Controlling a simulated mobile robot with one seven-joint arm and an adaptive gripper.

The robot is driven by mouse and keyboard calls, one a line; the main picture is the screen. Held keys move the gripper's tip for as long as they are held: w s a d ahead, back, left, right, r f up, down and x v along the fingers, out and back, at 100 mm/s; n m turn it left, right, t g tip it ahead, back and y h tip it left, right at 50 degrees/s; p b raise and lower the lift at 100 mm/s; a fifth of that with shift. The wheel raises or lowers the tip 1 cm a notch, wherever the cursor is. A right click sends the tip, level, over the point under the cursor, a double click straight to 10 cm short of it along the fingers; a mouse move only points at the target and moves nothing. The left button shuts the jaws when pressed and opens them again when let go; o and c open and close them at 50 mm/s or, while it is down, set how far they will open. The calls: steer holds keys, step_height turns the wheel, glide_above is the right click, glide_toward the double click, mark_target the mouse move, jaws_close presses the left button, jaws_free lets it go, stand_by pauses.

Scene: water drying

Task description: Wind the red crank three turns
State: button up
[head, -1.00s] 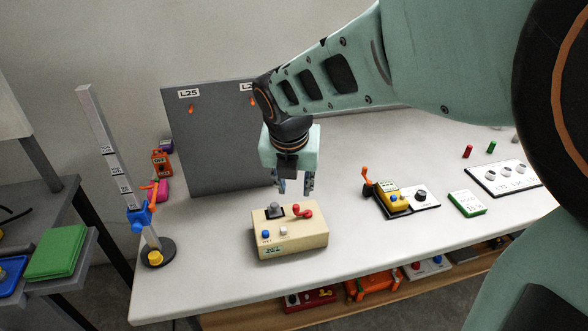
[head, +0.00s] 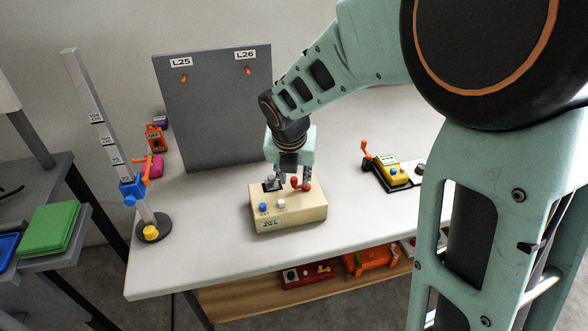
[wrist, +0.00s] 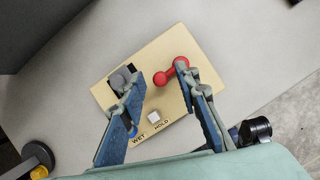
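The red crank (head: 300,183) is on top of a cream box (head: 290,215) on the white table. In the wrist view the red crank (wrist: 170,73) shows as a short arm with a round knob at its upper end, beside the right finger's tip. My gripper (head: 287,180) points down just above the box. It is open in the wrist view (wrist: 152,75), its fingers spread, with the crank's arm between them and its upper knob near the right finger. Whether a finger touches the crank I cannot tell.
The box (wrist: 160,110) also has a grey knob (wrist: 122,77), a white button (wrist: 153,117) marked HOLD and a blue button marked WET. A grey panel (head: 215,120) stands behind. A measuring post (head: 90,110) is at left, a yellow device (head: 390,170) at right.

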jaws_close()
steer(key=shift+a+m, duration=0.1)
steer(key=shift+m, duration=0.2)
